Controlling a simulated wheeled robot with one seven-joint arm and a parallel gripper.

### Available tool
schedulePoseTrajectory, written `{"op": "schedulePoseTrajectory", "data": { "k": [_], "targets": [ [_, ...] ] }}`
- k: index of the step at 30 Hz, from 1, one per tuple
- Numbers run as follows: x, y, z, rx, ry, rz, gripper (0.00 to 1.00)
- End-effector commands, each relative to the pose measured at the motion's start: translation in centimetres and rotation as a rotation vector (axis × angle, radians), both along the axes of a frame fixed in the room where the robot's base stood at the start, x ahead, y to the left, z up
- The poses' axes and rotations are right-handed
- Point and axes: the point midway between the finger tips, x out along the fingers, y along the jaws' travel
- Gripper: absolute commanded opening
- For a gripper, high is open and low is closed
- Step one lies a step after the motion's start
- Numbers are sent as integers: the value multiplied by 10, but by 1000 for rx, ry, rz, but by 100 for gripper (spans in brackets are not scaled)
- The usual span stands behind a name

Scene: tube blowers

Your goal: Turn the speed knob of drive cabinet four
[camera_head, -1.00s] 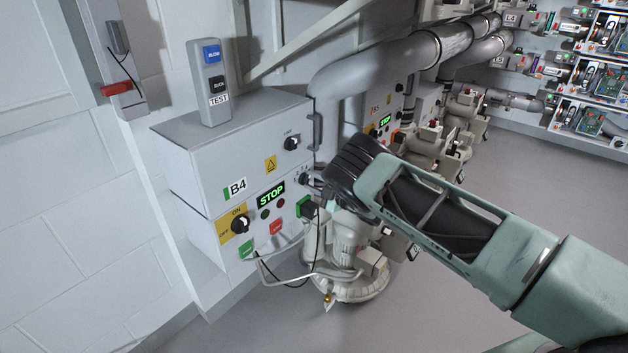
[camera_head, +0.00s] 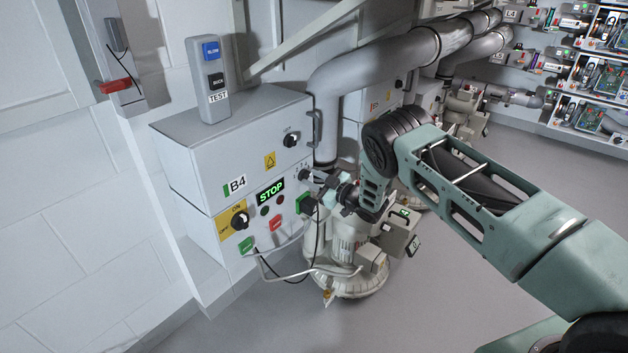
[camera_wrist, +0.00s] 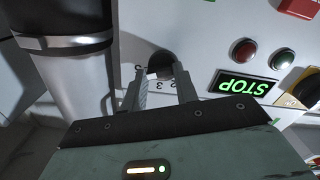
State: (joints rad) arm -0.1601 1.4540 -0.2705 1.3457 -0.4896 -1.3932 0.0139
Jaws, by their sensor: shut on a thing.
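Drive cabinet four is the grey box labelled B4 (camera_head: 210,150). Its speed knob (camera_head: 304,175), with small numbers around it, sits on the front face near the right edge. In the wrist view the dark round knob (camera_wrist: 161,62) is between the two fingertips. My gripper (camera_head: 313,181) reaches in from the right and is shut on the knob; in the wrist view its fingers (camera_wrist: 161,76) stand either side of it. The fingers hide part of the knob and its scale, so its pointer setting cannot be told.
The green STOP display (camera_head: 271,192) is lit. An upper black knob (camera_head: 291,141), a yellow-backed ON/OFF switch (camera_head: 239,221) and push buttons share the front. A large grey pipe (camera_head: 326,120) and a blower (camera_head: 350,240) stand close on the right.

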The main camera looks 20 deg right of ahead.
Motion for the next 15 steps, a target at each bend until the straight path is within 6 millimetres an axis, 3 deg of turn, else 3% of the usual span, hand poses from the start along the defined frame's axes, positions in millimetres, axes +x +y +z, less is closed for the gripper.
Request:
{"op": "schedulePoseTrajectory", "data": {
  "k": [15],
  "targets": [
    [-1,-1,-2,40,34,-1,7]
  ]
}}
